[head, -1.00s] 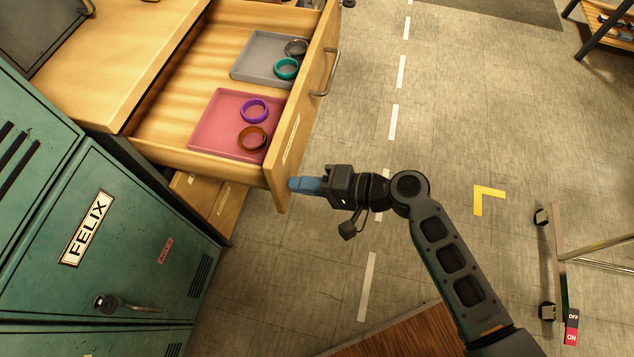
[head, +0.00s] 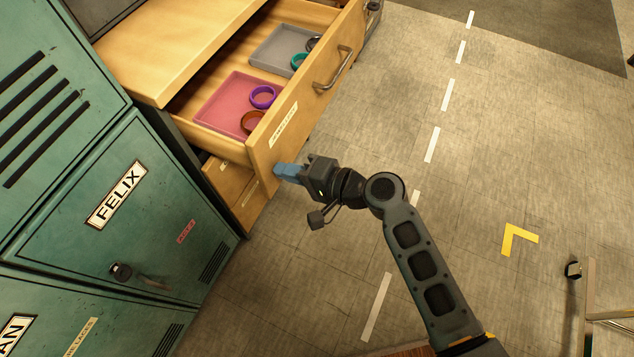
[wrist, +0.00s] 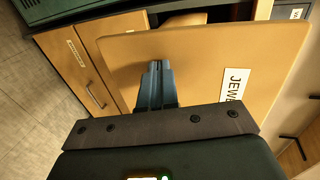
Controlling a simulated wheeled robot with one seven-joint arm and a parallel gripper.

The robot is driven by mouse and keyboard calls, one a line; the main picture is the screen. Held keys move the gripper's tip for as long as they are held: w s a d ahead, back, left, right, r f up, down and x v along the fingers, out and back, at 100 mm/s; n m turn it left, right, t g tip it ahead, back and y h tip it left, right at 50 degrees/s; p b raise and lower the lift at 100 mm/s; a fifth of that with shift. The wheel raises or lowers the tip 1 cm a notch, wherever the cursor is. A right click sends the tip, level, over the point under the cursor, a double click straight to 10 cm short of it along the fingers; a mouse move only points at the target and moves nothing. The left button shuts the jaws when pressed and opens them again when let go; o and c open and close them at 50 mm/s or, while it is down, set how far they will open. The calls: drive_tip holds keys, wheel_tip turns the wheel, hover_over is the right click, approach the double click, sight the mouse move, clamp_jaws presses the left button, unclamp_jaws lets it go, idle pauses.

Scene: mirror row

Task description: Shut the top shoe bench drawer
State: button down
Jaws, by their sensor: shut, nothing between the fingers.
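The top shoe bench drawer (head: 318,92) stands partly open, with a wooden front, a metal handle (head: 332,70) and a label. Inside are a pink tray (head: 215,104) with a purple ring and a brown ring, and a grey tray (head: 278,47) with a teal ring and a dark ring. My gripper (head: 280,171) is shut and empty, its blue fingertips at the lower near corner of the drawer front. In the wrist view the fingertips (wrist: 156,72) point at the drawer front (wrist: 200,62), seemingly against it; exact contact is hard to tell.
Green lockers (head: 110,200) with a FELIX label stand at the left, close to the bench. A lower drawer (head: 235,190) sits below the open one. The floor (head: 480,160) to the right is mostly clear, with a wheeled frame at the lower right edge.

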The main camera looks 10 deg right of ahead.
sight(209, 138)
drive_tip(key=w+a+b, duration=0.1)
drive_tip(key=w+a, duration=0.2)
drive_tip(key=a, duration=0.1)
drive_tip(key=w+a+b, duration=0.2)
drive_tip(key=w+a, duration=0.2)
drive_tip(key=a, duration=0.1)
drive_tip(key=w+a+b, duration=0.2)
drive_tip(key=w+a, duration=0.1)
drive_tip(key=a, duration=0.2)
drive_tip(key=shift+w+a+f, duration=0.1)
drive_tip(key=shift+w+a, duration=0.05)
drive_tip(key=shift+w, duration=0.05)
drive_tip(key=shift+w+a, duration=0.4)
drive_tip(key=shift+a, duration=0.1)
drive_tip(key=shift+a+r, duration=0.15)
drive_tip(key=shift+r, duration=0.1)
drive_tip(key=shift+w, duration=0.1)
